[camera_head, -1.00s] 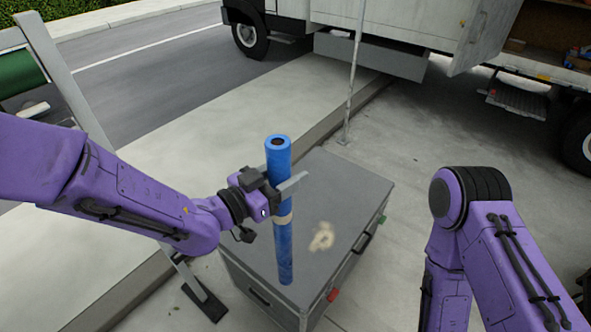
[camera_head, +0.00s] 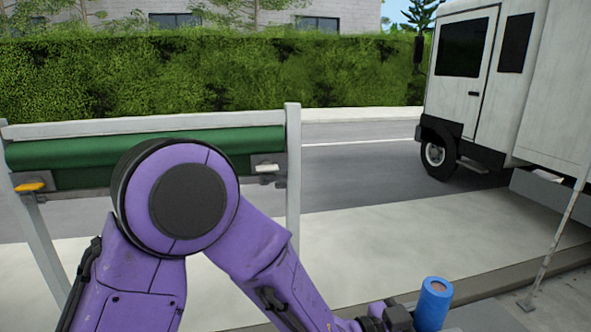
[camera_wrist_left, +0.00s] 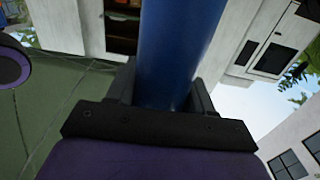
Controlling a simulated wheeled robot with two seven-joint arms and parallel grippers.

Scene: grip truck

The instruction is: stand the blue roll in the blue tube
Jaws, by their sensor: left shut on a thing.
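The blue roll (camera_head: 434,301) stands upright at the lower right of the head view, cut off by the frame's bottom edge. Its round top shows a lighter blue rim and a brownish centre. My left gripper (camera_head: 408,319) is at its left side, shut on it. In the left wrist view the roll (camera_wrist_left: 177,45) runs upward between the two dark fingers (camera_wrist_left: 168,92). Its lower end is out of view. I cannot make out a separate blue tube in the current views. My right gripper is not in view.
A frame with a green roll (camera_head: 80,165) stands at the left behind my left arm. A white truck (camera_head: 490,85) is at the right, with a thin pole (camera_head: 560,235) before it. A hedge (camera_head: 220,75) lies across the road. Pale pavement (camera_head: 350,245) is open in the middle.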

